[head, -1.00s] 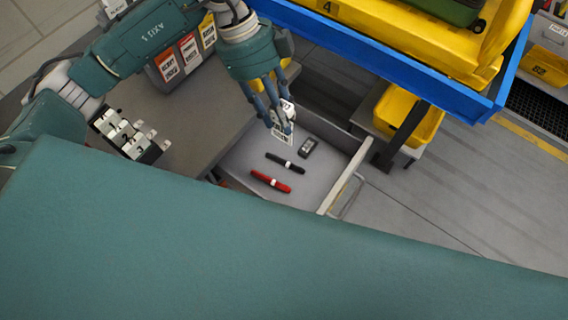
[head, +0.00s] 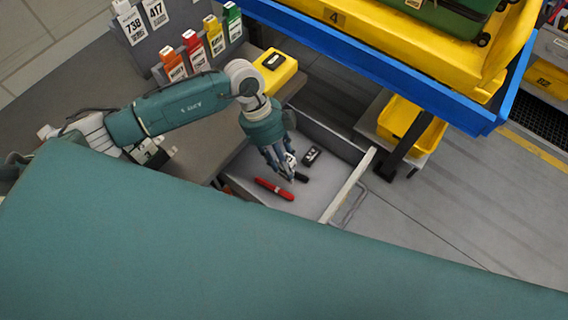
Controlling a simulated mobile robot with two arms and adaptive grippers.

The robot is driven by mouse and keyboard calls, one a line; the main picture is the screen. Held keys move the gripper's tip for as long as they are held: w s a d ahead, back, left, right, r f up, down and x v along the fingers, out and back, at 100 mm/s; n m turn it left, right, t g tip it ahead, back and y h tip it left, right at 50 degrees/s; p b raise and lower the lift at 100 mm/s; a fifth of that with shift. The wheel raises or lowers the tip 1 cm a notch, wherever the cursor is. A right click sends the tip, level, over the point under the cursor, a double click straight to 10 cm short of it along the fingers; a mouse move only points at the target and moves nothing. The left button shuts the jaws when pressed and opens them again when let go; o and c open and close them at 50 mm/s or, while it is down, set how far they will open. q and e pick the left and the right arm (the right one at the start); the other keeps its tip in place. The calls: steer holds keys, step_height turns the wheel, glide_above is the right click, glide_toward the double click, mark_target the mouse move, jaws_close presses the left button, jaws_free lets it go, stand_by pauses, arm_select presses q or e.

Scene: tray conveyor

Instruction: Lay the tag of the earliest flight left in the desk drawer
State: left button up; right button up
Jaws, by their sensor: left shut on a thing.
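My left gripper (head: 286,172) points down inside the open desk drawer (head: 253,163). It is shut on a small white tag (head: 291,159), which shows only partly between the fingers; its print cannot be read. The tag is low over the drawer floor, and I cannot tell whether it touches it. A black pen (head: 301,177) is partly hidden by the fingers. A small dark box-like object (head: 312,155) lies to the right. My right gripper is out of view.
White tags marked 738 (head: 132,29) and 417 (head: 155,14) hang at the upper left. Coloured tags stand in a grey rack (head: 160,75) behind my left arm. A yellow device (head: 275,67) sits on the desk. A blue-edged conveyor (head: 400,60) carries a yellow tray (head: 455,55).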

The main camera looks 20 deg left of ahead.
arm_select(q)
step_height(320, 180, down, 2)
steer(key=shift+f, duration=0.2)
steer(key=o, duration=1.2)
steer(key=shift+r, duration=0.1)
steer(key=shift+w+r, duration=0.1)
steer(key=shift+r, duration=0.15)
steer(key=b+v, duration=0.1)
steer(key=v, duration=1)
steer(key=shift+a+r, duration=0.1)
steer(key=shift+r, duration=0.3)
